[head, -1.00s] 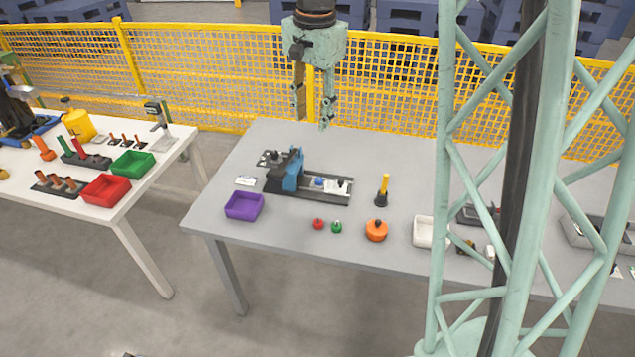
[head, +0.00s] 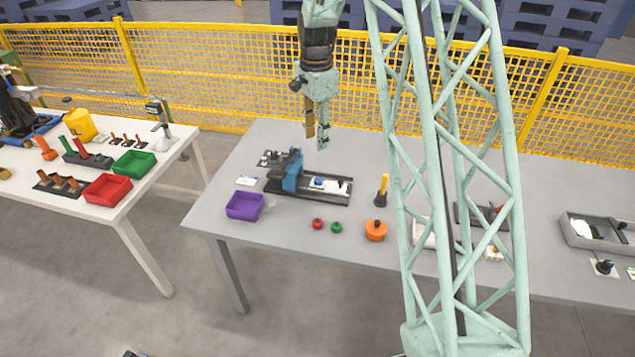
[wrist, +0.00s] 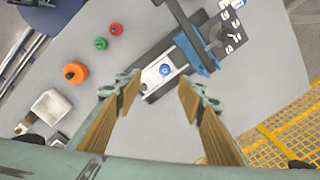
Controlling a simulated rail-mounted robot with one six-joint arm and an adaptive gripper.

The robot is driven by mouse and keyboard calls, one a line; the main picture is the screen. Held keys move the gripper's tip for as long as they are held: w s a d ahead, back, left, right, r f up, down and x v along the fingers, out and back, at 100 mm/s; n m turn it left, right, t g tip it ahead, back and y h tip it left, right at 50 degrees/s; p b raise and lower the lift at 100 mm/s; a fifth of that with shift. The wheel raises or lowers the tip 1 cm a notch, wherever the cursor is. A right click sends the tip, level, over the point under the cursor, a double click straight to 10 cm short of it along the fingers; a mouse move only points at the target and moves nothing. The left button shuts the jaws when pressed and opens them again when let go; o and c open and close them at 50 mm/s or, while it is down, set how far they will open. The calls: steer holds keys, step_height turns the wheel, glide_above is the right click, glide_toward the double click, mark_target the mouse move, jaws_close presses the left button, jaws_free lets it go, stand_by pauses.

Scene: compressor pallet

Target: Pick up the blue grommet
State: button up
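The blue grommet (head: 318,182) sits on a white plate on the dark rail of the fixture. In the wrist view the grommet (wrist: 165,70) shows as a small blue ring with a pale centre, just beyond the gap between my fingertips. My gripper (head: 317,138) is above the table, well clear of the grommet and over the back of the fixture in the head view. In the wrist view my gripper (wrist: 160,92) has its fingers spread apart, with nothing between them. The grommet is not hidden in either view.
A blue upright block (head: 292,173) stands on the fixture beside the grommet. A purple bin (head: 244,206), red knob (head: 317,224), green knob (head: 337,227), orange round part (head: 375,230) and yellow-handled tool (head: 383,190) surround it. My lattice column hides part of the table's right side.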

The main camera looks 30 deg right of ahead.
steer(key=m, duration=0.2)
glide_above(318, 179)
step_height(318, 179, down, 6)
steer(key=shift+s, duration=0.15)
step_height(318, 179, down, 7)
steer(key=shift+f, duration=0.8)
steer(key=shift+f, duration=0.15)
steer(key=shift+f, duration=2.45)
steer(key=shift+c, duration=0.7)
steer(key=c, duration=0.8)
